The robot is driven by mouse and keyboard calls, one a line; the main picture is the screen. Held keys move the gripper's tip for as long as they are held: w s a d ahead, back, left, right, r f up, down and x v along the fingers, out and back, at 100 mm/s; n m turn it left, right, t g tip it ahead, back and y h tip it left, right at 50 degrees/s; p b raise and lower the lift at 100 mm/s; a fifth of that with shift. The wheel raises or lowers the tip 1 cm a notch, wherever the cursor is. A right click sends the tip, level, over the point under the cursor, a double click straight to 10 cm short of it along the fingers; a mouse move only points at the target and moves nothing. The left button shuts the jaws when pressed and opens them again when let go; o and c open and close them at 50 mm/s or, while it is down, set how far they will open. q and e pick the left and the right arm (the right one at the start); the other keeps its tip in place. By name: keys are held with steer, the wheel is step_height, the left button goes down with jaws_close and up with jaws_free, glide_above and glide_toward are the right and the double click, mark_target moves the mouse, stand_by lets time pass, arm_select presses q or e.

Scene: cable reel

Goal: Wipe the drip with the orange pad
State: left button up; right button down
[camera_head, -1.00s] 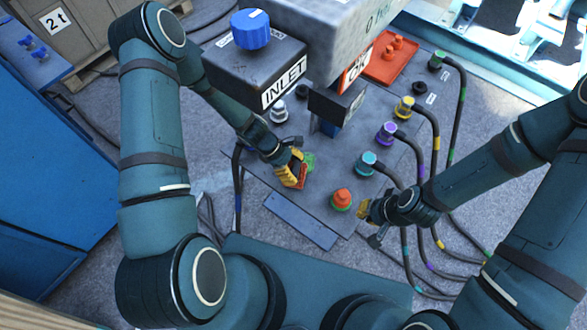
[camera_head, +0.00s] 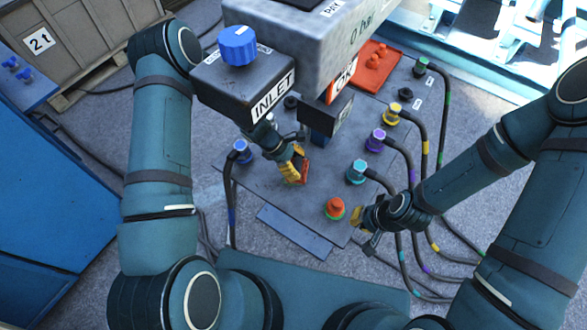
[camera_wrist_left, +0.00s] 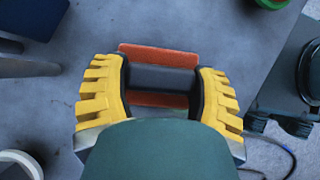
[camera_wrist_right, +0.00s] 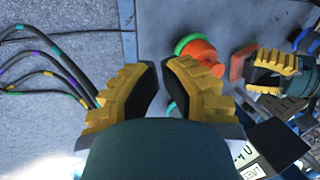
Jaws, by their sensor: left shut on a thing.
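My left gripper (camera_head: 295,165) is shut on the dark handle of the orange pad (camera_head: 303,168), above the grey panel. In the left wrist view the pad (camera_wrist_left: 160,98) shows as orange strips on both sides of the handle (camera_wrist_left: 162,78), between the yellow fingers. I cannot tell whether the pad touches the panel. No drip shows clearly now; the area under the pad is hidden. My right gripper (camera_head: 362,216) is empty, beside the orange cap (camera_head: 335,207). In the right wrist view its fingers (camera_wrist_right: 160,75) stand a small gap apart.
The panel (camera_head: 292,232) carries blue (camera_head: 240,150), teal (camera_head: 358,171), purple (camera_head: 377,140) and yellow (camera_head: 393,114) plugs with cables. The INLET box (camera_head: 248,80) overhangs my left gripper. A red tray (camera_head: 372,68) lies at the back.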

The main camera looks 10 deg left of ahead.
mark_target(301, 159)
arm_select(q)
steer(key=shift+w+d+f+b, duration=0.15)
steer(key=shift+w+b, duration=0.1)
steer(key=shift+w, duration=0.5)
steer(key=shift+w+d+f+b, duration=0.15)
steer(key=shift+w+b, duration=0.05)
steer(key=shift+w, duration=0.5)
arm_select(e)
steer(key=shift+s+a+f, duration=0.15)
steer(key=shift+a+f, duration=0.2)
steer(key=shift+a, duration=0.25)
arm_select(q)
steer(key=shift+f, duration=0.2)
arm_select(e)
steer(key=shift+f, duration=0.15)
arm_select(q)
steer(key=shift+s, duration=2.4)
steer(key=shift+s+a, duration=0.15)
steer(key=shift+s, duration=0.1)
steer(key=shift+s+a, duration=0.5)
steer(key=shift+s, duration=0.05)
steer(key=shift+s+a+r, duration=0.15)
steer(key=shift+s+a, duration=0.15)
steer(key=shift+s, duration=0.45)
steer(key=shift+s+a+r, duration=0.15)
steer(key=shift+s+a, duration=0.15)
steer(key=shift+s, duration=0.45)
arm_select(e)
steer(key=shift+w+d, duration=0.2)
steer(key=shift+d, duration=0.55)
